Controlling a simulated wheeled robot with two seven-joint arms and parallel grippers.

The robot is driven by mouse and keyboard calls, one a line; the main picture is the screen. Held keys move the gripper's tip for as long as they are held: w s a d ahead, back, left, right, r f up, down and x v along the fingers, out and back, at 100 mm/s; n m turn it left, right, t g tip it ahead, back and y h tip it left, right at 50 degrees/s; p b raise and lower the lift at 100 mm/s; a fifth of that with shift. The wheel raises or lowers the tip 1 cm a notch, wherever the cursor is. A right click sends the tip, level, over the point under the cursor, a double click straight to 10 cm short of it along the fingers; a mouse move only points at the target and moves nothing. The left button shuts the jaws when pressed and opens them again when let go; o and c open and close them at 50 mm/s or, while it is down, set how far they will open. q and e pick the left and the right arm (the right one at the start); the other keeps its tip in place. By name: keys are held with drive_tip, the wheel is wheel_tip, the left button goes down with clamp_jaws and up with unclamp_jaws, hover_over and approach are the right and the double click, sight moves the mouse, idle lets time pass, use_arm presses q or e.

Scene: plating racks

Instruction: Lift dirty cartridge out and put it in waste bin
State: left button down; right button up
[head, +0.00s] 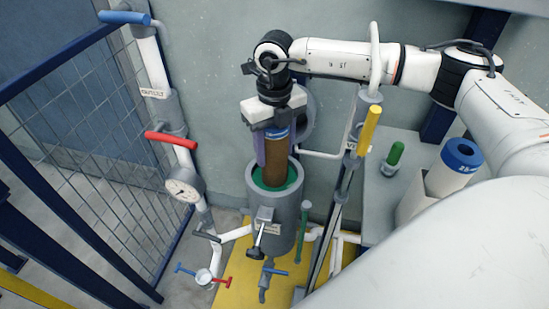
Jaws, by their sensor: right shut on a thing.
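My right gripper (277,132) comes in from the right and points down over the filter housing. It is shut on the brown dirty cartridge (275,162), near its blue top band. The cartridge is upright, mostly above the grey cylindrical housing (274,221). Its lower end overlaps the open mouth with the green inside, and I cannot tell whether it is still below the rim. No waste bin can be made out. My left gripper is not in view.
A round grey part, perhaps the lid, stands behind the gripper. Valve pipes with a blue handle (125,17), red handle (171,141) and gauge (183,189) stand left. A yellow handle (368,130) stands right. A white, blue-topped cartridge (452,168) stands by the grey bench.

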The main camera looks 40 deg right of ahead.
sight(275, 131)
drive_tip(key=shift+r, duration=0.15)
drive_tip(key=shift+r+p, duration=1.95)
drive_tip(key=shift+r, duration=0.7)
drive_tip(key=shift+r+p, duration=0.4)
drive_tip(key=shift+r, duration=2.05)
